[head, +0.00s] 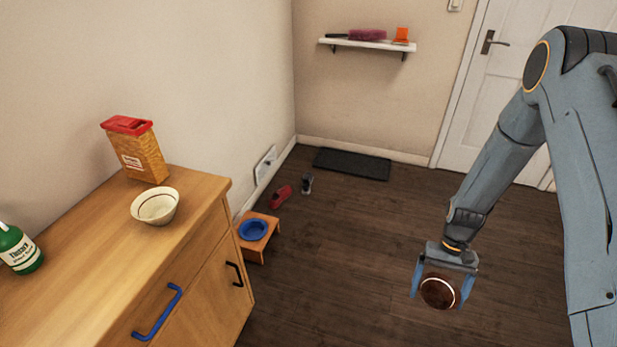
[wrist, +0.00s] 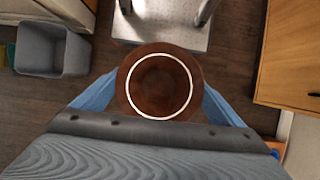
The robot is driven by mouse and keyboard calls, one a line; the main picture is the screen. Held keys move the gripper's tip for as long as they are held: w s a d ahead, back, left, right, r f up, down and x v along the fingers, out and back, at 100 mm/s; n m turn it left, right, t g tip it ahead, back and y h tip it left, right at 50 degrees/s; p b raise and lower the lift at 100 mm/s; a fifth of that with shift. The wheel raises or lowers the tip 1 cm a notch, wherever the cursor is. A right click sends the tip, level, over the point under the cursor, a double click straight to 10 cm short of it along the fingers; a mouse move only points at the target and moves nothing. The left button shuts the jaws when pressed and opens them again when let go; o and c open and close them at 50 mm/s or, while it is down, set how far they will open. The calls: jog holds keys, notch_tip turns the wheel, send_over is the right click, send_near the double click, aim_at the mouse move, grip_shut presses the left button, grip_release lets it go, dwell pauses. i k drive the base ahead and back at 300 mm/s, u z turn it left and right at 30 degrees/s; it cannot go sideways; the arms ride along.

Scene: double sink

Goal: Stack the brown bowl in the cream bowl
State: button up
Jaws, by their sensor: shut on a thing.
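The cream bowl (head: 155,206) stands upright on the wooden cabinet top at the left in the head view, and it looks empty. My gripper (head: 439,288) is at the right, over the floor and well apart from the cabinet. It is shut on the brown bowl (head: 439,293), with a blue finger on either side. In the wrist view the brown bowl (wrist: 160,86) shows its pale ring and dark inside, between the blue fingers. The cream bowl does not show in the wrist view.
On the cabinet (head: 97,267) stand a red-lidded box (head: 138,150) behind the cream bowl and a green bottle (head: 18,250) at the left edge. A low stool (head: 262,241) with a blue bowl (head: 253,230) is beside the cabinet. A grey bin (wrist: 50,50) shows in the wrist view.

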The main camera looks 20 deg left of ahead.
aim_at(159, 210)
jog(key=i, duration=1.65)
jog(key=u, duration=2.25)
